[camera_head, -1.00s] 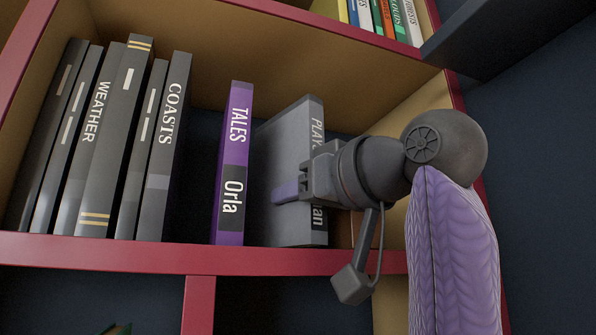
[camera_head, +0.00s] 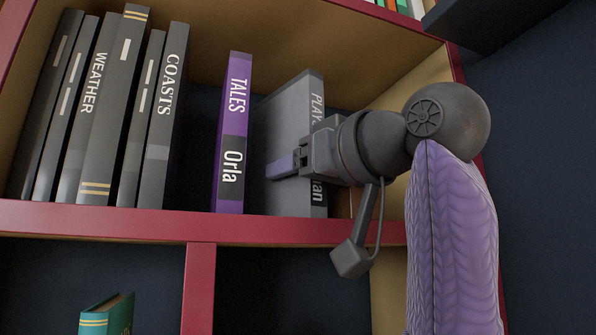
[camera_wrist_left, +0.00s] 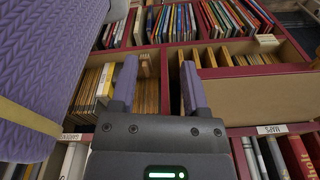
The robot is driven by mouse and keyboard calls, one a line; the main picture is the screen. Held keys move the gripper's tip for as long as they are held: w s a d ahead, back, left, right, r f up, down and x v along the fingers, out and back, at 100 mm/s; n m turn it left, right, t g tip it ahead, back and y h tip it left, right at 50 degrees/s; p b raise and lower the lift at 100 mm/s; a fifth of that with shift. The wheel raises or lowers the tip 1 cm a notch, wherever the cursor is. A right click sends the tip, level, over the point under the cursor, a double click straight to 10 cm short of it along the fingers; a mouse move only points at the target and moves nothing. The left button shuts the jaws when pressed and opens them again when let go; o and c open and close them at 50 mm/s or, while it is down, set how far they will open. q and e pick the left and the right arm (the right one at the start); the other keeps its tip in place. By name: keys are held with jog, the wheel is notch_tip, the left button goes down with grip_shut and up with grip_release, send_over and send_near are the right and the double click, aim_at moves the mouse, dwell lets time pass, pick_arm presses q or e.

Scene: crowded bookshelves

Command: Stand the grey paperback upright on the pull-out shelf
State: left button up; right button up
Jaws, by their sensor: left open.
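The grey paperback (camera_head: 285,110), with "PLAYS" on its spine, stands upright in the red-edged shelf bay, just right of the purple book. My right gripper (camera_head: 287,165) is at its spine, with one purple finger along its left cover. The other finger is hidden, so I cannot tell whether the jaws clamp the book. My left gripper (camera_wrist_left: 158,88) shows in the left wrist view, open and empty, its two purple fingers apart in front of other bookshelves. I cannot make out a pull-out shelf for certain.
The purple "TALES" book (camera_head: 233,130) stands close to the left of the grey one. Several dark books (camera_head: 105,120) fill the bay's left side. A gap separates them from the purple book. A green book (camera_head: 106,315) is below. A dark ledge (camera_head: 490,25) juts out upper right.

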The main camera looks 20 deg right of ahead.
jog(key=shift+o, duration=1.1)
jog(key=shift+s, duration=0.1)
jog(key=b+v, duration=0.4)
jog(key=v, duration=0.5)
jog(key=shift+s+b, duration=0.3)
jog(key=shift+s, duration=0.05)
